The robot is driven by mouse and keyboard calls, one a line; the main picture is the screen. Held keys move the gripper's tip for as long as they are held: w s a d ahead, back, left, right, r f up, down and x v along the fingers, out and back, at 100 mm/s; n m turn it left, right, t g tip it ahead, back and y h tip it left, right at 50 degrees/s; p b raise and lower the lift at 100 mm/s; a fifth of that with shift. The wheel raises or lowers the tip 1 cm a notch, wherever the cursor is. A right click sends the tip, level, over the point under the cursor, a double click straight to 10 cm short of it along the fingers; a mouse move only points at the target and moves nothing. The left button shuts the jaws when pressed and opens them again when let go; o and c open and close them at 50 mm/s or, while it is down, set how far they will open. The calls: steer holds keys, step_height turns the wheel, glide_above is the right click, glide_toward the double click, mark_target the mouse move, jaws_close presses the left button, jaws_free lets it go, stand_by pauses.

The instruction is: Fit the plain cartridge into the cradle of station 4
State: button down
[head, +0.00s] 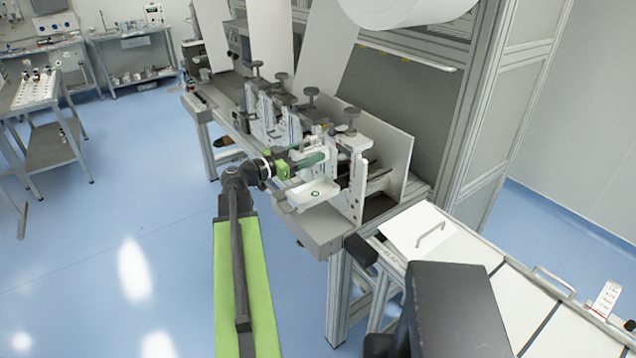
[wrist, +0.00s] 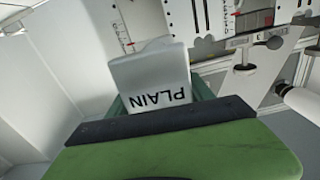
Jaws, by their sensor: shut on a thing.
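My gripper (head: 308,160) reaches in from the left to the nearest end of the row of stations in the head view. In the wrist view its green jaws (wrist: 165,150) are shut on the white plain cartridge (wrist: 150,75), whose label PLAIN shows upside down. In the head view the cartridge is mostly hidden by the gripper and the station frame. The nearest station (head: 355,145) has a white upright frame and a dark knob on top. I cannot read a station number or see clearly into its cradle. I cannot tell whether the cartridge touches it.
More stations with dark knobs (head: 256,66) run away behind the nearest one. A white-topped bench (head: 430,232) with handles stands at the right.

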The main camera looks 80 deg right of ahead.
steer(key=shift+s+a+f+b, duration=0.1)
steer(key=shift+f+b, duration=0.05)
steer(key=shift+f, duration=0.3)
steer(key=shift+s+f+b, duration=0.1)
steer(key=shift+f+b, duration=0.05)
steer(key=shift+f, duration=0.3)
steer(key=shift+s+n, duration=0.2)
steer(key=shift+n, duration=0.1)
steer(key=shift+r, duration=0.1)
step_height(320, 180, down, 6)
steer(key=b, duration=0.5)
steer(key=shift+r+b, duration=0.1)
steer(key=shift+b, duration=0.25)
steer(key=shift+f+b, duration=1.7)
steer(key=shift+f, duration=0.05)
steer(key=shift+c, duration=1.6)
jaws_free()
steer(key=shift+w+a, duration=0.1)
steer(key=shift+w, duration=0.05)
steer(key=v, duration=1.7)
